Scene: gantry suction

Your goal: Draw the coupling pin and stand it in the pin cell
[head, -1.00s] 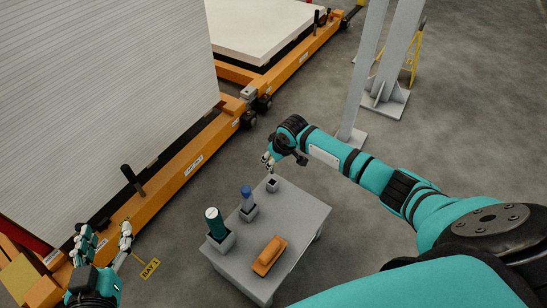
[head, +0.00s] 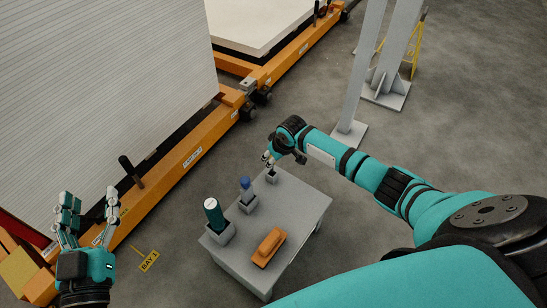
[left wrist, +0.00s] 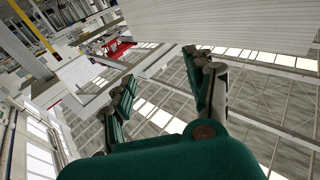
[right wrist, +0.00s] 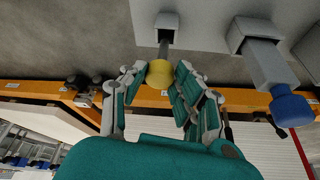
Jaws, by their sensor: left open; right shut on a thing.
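The coupling pin (right wrist: 160,72) has a yellow head and a grey shank. My right gripper (right wrist: 156,76) is shut on the yellow head; in the head view the gripper (head: 268,160) is above the table's far corner. The shank runs to the small grey square pin cell (right wrist: 153,23), and its end appears at or inside the opening; the depth is hidden. The cell also shows in the head view (head: 272,177). My left gripper (head: 90,215) is open and empty at the lower left, away from the table.
The grey table (head: 300,205) also bears a blue-capped item (head: 245,183) and a green cylinder (head: 213,214) in holders, and an orange block (head: 268,246). An orange rail frame (head: 180,165) with a black upright lever stands left. A grey column (head: 360,80) rises behind.

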